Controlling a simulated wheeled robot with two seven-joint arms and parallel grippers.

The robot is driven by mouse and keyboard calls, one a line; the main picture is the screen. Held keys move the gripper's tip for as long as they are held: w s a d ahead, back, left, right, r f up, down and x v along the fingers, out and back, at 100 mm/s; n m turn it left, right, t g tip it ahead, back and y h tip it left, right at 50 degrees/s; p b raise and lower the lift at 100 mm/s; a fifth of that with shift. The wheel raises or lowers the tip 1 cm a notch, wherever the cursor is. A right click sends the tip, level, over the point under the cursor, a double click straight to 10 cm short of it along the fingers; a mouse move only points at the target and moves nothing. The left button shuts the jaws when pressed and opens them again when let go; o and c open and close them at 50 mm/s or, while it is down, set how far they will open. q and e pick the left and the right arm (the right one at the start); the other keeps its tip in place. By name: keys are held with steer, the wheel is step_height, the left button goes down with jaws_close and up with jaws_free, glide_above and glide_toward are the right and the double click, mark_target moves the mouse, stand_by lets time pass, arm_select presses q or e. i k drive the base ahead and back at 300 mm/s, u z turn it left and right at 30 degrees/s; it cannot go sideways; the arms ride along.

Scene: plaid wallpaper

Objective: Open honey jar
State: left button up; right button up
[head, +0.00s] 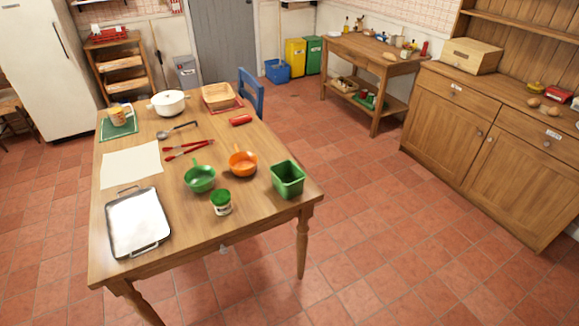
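A small white jar with a green lid (221,203) stands upright near the front edge of the wooden table (230,227). Its lid appears to be on. Its label is too small to read, so I cannot tell if it is the honey jar. Neither of my grippers is in view.
Around the jar are a green colander (200,178), an orange colander (242,163), a green bin (288,179) and a metal tray (138,222). Red tongs (188,149) and a white pot (168,103) lie farther back. Tiled floor right of the table is clear.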

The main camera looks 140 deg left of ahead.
mark_target(226, 210)
steer(key=u, duration=5.15)
